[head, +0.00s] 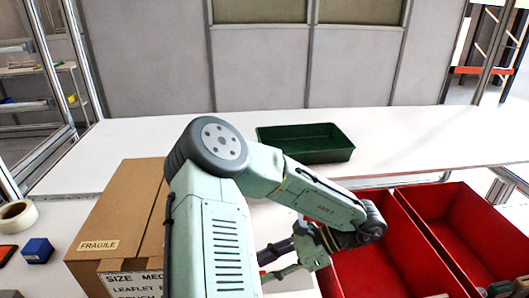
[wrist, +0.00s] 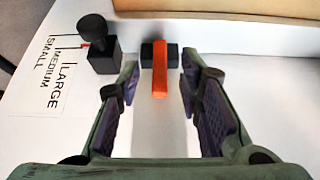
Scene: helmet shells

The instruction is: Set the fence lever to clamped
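The orange fence lever (wrist: 160,72) shows in the wrist view at the top middle, set against a black block and pointing toward the camera. My gripper (wrist: 163,78) is open, with one finger to each side of the lever; I see a gap on both sides and nothing held. A black block with a round black knob (wrist: 98,45) stands just left of the left finger. In the head view my gripper (head: 264,265) is low in the middle beside the cardboard box; the lever is hidden there.
A cardboard box (head: 112,213) marked FRAGILE stands left of my arm. Red bins (head: 448,215) are at the right and a green tray (head: 305,142) is behind. A size label (wrist: 52,75) reads SMALL, MEDIUM, LARGE. A tan edge (wrist: 220,35) runs behind the lever.

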